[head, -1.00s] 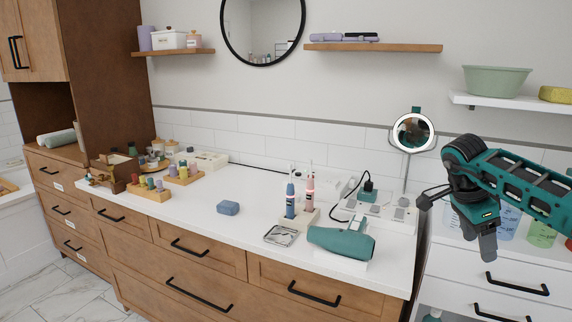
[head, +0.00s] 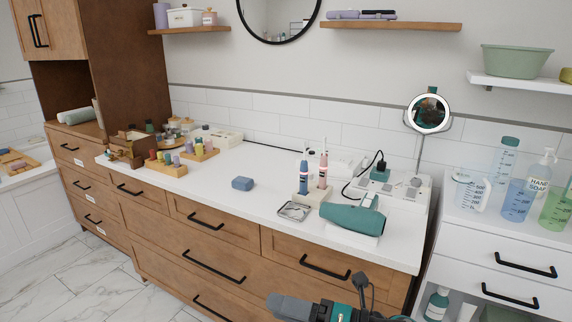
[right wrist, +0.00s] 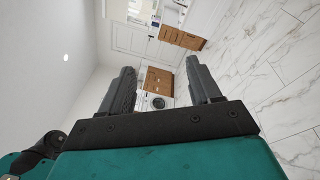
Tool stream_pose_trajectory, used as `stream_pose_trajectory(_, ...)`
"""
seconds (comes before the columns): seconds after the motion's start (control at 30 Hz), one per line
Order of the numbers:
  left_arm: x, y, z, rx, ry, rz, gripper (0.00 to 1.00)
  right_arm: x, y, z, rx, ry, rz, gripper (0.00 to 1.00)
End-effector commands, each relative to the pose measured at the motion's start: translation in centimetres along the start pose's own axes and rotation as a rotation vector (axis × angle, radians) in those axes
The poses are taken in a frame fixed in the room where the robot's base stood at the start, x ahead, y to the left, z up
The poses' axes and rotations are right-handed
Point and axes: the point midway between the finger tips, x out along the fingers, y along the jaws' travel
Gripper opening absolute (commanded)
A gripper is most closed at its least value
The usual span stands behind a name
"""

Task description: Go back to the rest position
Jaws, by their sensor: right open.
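My right gripper (head: 285,305) is low at the bottom of the head view, in front of the wooden drawers and pointing left, clear of the counter. In the right wrist view its two fingers (right wrist: 160,88) stand apart with nothing between them; beyond them are a far room, a door and marble floor. My left gripper is not in view. The white counter (head: 225,200) holds a teal hair dryer (head: 352,219) at its right end, apart from my gripper.
Two toothbrushes in a stand (head: 312,195), a metal tray (head: 294,211) and a blue block (head: 243,183) sit on the counter. A white shelf unit (head: 490,235) with bottles stands at the right. Marble floor (head: 85,265) is free at lower left.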

Motion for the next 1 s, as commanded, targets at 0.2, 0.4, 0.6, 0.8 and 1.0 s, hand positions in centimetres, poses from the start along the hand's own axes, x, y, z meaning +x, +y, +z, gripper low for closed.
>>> stream_pose_trajectory(0.2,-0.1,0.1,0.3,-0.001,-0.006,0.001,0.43,-4.5,-2.2,0.2,0.696,-0.511,0.055,0.63)
stream_pose_trajectory(0.4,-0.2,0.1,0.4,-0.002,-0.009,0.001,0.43,-12.3,-7.7,-3.8,1.333,-0.959,0.053,0.63)
stream_pose_trajectory(0.6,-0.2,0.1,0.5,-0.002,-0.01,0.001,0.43,-19.1,-11.2,-11.1,1.817,-1.311,0.039,0.63)
stream_pose_trajectory(0.8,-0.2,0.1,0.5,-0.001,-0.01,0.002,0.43,-21.7,-11.8,-14.9,2.015,-1.459,0.032,0.63)
stream_pose_trajectory(1.0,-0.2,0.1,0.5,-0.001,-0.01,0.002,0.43,-21.9,-11.9,-15.1,2.028,-1.469,0.03,0.63)
